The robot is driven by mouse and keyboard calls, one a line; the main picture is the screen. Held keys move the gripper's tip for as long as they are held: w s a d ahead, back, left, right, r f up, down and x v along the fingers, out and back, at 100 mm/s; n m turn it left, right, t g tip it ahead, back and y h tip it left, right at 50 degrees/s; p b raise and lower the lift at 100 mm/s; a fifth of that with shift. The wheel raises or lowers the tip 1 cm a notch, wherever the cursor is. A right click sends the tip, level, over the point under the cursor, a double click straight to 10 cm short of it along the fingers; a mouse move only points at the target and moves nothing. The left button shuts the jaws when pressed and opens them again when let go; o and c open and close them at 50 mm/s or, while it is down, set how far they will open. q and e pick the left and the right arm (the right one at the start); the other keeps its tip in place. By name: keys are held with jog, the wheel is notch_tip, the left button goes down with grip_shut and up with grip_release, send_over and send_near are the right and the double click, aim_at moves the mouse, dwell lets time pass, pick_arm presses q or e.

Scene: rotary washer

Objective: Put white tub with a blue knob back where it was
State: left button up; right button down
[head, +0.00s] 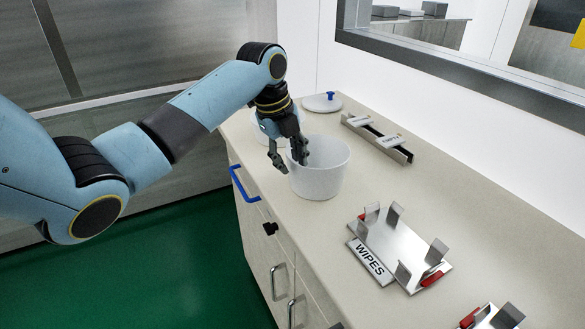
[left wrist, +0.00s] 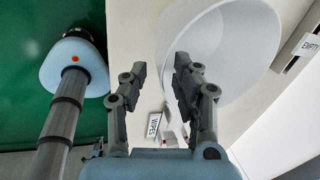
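A white round tub (head: 322,172) stands upright and uncovered on the counter; it also shows in the left wrist view (left wrist: 235,45). A flat white lid with a blue knob (head: 318,103) lies farther back on the counter. Another white rounded container (head: 262,127) is partly hidden behind my left gripper. My left gripper (head: 288,160) is open at the near tub's left rim, one finger outside it and the other over the opening. In the left wrist view the open fingers (left wrist: 160,68) show a gap, with the tub's edge between them. I cannot tell whether they touch it. My right gripper is out of view.
A metal holder labelled WIPES (head: 405,250) with upright tabs stands toward the front right. A narrow rack with small label plates (head: 375,140) lies near the wall. A blue handle (head: 243,185) sticks out at the counter's left edge. Counter between tub and holder is clear.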

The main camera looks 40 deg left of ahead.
pick_arm(q)
jog(key=b+v, duration=0.1)
jog(key=v, duration=0.8)
jog(key=shift+s, duration=0.1)
jog(key=s+d+f+n, duration=0.8)
jog(key=s+f+n, duration=0.1)
jog(key=s, duration=0.3)
jog(key=s+d+n+t+y, duration=0.1)
jog(key=s+d+n+y, duration=0.15)
jog(key=s+n, duration=1)
jog(key=s+a+f+b, duration=0.1)
jog(key=f+b, duration=0.2)
jog(key=f, duration=1)
jog(key=s+f+m+g+b, duration=0.1)
jog(key=s+f+b, duration=0.15)
jog(key=f, duration=0.95)
jog(key=a+f+b, duration=0.1)
jog(key=f+b, duration=0.3)
jog(key=f, duration=0.9)
jog(key=s+f+g+b, duration=0.1)
jog(key=s+f+b, duration=0.5)
jog(key=s+f, duration=1.2)
notch_tip(320, 180, down, 3)
jog(key=shift+a+r+g+h, duration=0.25)
jog(key=shift+a+g+h, duration=0.05)
jog(key=shift+a+h, duration=0.15)
